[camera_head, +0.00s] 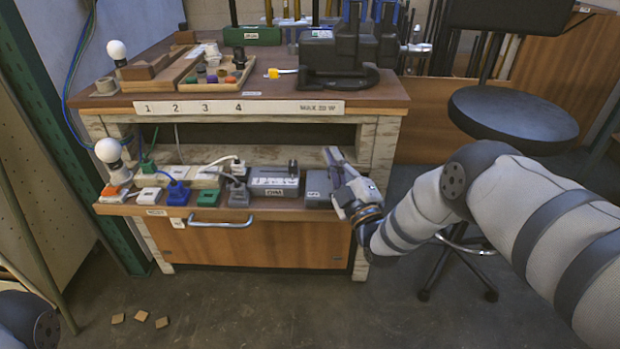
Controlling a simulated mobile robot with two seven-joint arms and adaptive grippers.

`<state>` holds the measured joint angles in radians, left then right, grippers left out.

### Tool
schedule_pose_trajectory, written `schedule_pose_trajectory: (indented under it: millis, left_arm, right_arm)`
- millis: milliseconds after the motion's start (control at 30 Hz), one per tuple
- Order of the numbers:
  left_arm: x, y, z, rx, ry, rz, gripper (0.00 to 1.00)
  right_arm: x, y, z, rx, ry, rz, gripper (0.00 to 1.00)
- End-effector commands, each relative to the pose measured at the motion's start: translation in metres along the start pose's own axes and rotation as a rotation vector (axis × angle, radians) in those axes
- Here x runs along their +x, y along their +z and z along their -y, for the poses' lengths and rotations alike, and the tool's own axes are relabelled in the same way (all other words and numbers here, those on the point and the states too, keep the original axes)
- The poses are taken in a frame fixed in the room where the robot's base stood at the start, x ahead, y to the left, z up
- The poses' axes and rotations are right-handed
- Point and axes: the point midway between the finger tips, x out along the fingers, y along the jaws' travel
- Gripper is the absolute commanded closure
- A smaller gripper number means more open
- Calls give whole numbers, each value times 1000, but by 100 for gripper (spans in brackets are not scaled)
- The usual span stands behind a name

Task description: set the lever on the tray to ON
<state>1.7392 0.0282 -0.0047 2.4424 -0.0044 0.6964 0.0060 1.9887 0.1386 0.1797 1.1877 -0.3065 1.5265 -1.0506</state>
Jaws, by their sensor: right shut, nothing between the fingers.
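The tray (300,214) is a wooden pull-out shelf low on the bench, crowded with plugs and boxes. A white and grey box (270,183) with a label stands on its right half, with a small dark upright piece (292,167) at its right end. A dark grey box (317,190) with a label sits beside it at the right end. I cannot tell for sure which part is the lever, or its setting. My right gripper (333,157) is shut and empty, just above and behind the dark grey box; contact cannot be told. My left gripper is out of view.
Several coloured plugs, such as a blue one (178,192), and a white bulb (108,150) crowd the tray's left. The bench top (385,90) overhangs the tray. A black stool (513,115) stands at right. Small wooden blocks (140,316) lie on the floor.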

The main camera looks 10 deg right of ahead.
Motion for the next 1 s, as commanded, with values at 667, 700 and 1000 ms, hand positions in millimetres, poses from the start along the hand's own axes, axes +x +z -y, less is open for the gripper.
schedule_pose_trajectory:
  millis: [667,700,1000]
  left_arm:
    - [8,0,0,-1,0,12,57]
    - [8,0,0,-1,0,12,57]
    - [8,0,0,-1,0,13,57]
  right_arm:
    - [-10,20,-12,191,101,1,100]
    - [-10,20,-12,191,101,1,100]
    - [-10,20,-13,191,101,1,100]
